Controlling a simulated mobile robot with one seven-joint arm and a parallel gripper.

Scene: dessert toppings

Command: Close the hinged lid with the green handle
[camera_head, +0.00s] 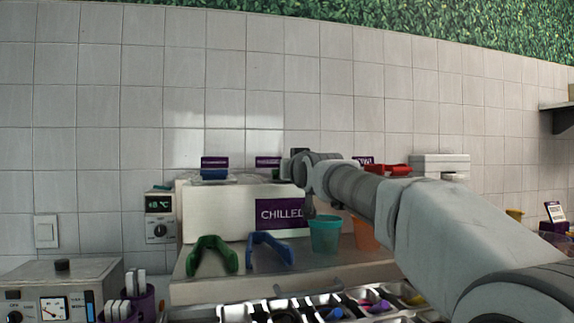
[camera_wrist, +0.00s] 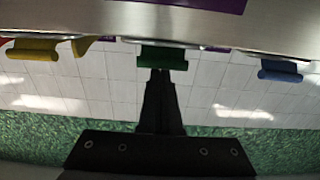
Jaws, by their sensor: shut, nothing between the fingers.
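The green handle (camera_wrist: 163,58) is at the upper middle of the wrist view, which looks upside down. It sits along the edge of a pale surface; how far its lid is open cannot be told. My gripper (camera_wrist: 160,76) is shut and empty, its fingertips right at the green handle; whether they touch it is unclear. In the head view my gripper (camera_head: 297,165) is above the white chilled unit (camera_head: 222,208). The green handle does not show clearly there, with my arm in front.
A blue handle (camera_wrist: 281,70) and a yellow handle (camera_wrist: 33,50) flank the green one. In the head view, a red handle (camera_head: 395,169) is behind my arm. Green tongs (camera_head: 212,254), blue tongs (camera_head: 270,248) and a teal cup (camera_head: 324,236) stand in front of the unit.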

